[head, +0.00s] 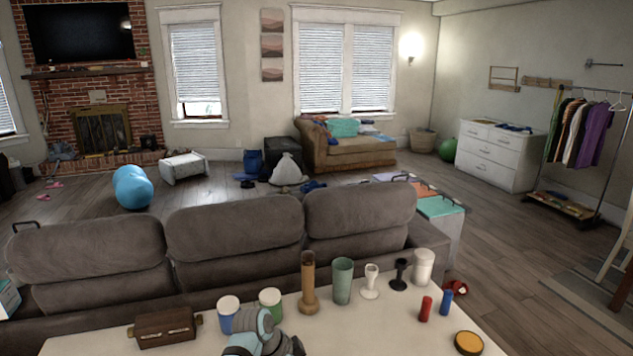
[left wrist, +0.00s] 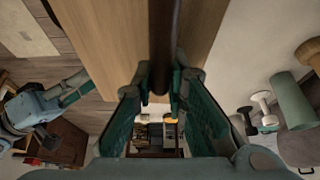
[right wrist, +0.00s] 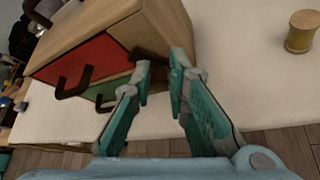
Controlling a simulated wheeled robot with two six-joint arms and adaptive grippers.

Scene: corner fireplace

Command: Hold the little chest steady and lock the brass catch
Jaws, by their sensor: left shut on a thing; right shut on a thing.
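In the head view a small brown chest (head: 158,338) stands upright at the table's left, its lid apparently down, with a small pale fitting on it. In the right wrist view a wooden chest (right wrist: 110,25) has a red panel (right wrist: 90,65), a green panel and dark handles. I cannot tell if both are one chest. My right gripper (right wrist: 160,85) is shut on a dark handle-like part at its front. My left gripper (left wrist: 160,95) is shut on a dark bar (left wrist: 163,40) before a tan wooden face (left wrist: 110,30). No brass catch shows clearly.
On the pale table (head: 370,335) stand several cups, a wooden vase (head: 308,285), a green cylinder (head: 342,280), goblets and small cylinders. A spool (right wrist: 301,32) stands right of the wooden chest. A grey sofa (head: 235,240) borders the table's far side.

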